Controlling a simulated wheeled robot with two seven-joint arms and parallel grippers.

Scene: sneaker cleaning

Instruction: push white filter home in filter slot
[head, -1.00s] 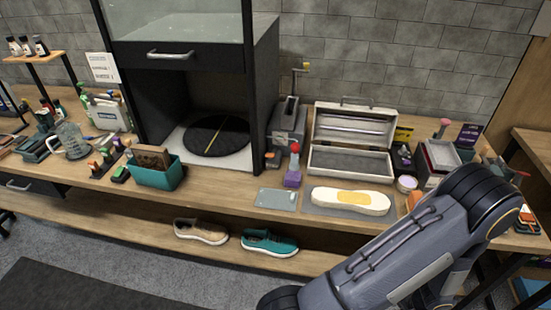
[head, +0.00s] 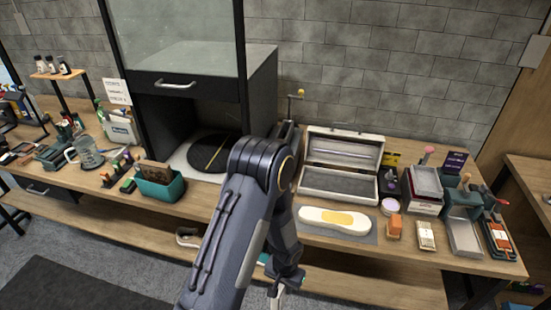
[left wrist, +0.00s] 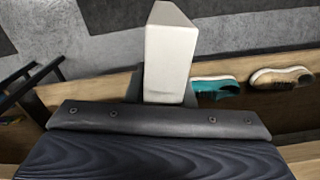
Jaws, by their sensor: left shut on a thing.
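My left gripper (head: 277,290) hangs low in front of the workbench in the head view, at the lower middle. In the left wrist view, its dark fingers (left wrist: 163,92) are shut on a pale, off-white block, the white filter (left wrist: 170,50), which sticks out away from the wrist. In the head view only a small pale bit shows at the fingertips. I cannot make out a filter slot in either view. The dark cabinet (head: 262,85) with the glass upper front stands on the bench; my left arm hides part of its lower opening. My right gripper is not in view.
On the bench are an open metal box (head: 341,185), a white insole (head: 336,220) on a grey mat, a teal bin (head: 160,188) and several small tools. A teal shoe (left wrist: 215,87) and a tan shoe (left wrist: 280,78) sit on the lower shelf. The floor in front is clear.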

